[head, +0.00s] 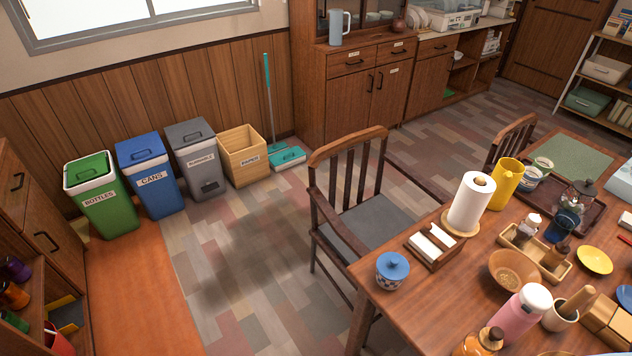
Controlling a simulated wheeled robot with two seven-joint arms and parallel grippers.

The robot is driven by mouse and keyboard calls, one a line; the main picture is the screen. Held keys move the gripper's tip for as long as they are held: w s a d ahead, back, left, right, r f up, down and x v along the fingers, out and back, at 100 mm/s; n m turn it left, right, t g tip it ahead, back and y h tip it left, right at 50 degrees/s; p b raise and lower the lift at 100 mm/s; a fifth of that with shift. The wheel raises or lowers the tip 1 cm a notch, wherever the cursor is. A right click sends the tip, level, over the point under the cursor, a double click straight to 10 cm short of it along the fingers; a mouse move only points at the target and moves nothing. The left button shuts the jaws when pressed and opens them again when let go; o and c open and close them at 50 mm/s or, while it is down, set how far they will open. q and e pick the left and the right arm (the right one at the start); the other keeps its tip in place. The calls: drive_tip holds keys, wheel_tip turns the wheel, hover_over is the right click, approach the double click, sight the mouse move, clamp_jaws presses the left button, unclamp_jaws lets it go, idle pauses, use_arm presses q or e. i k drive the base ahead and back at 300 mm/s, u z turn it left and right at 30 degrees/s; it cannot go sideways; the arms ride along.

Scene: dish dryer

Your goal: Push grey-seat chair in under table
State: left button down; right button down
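The grey-seat chair (372,220) stands at the near-left end of the table, in the middle of the head view. It has a dark wooden frame, a slatted back (347,168) and armrests. Its seat is partly outside the table edge, and the table corner hides some of its legs. The wooden table (407,303) fills the lower right and carries many items. Neither of my grippers shows in the head view.
Bottles (103,196), cans (150,176) and grey (197,160) bins stand along the left wall beside a wooden crate (243,156) and a broom (268,95). A cabinet (352,95) stands behind the chair. Open floor (245,255) lies left of the chair. A second chair (512,138) stands farther back.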

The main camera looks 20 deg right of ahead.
sight(345, 237)
drive_tip(key=u, duration=0.15)
drive_tip(key=i, duration=3.4)
drive_tip(key=z, duration=3.95)
drive_tip(key=i, duration=0.5)
drive_tip(key=u, duration=0.1)
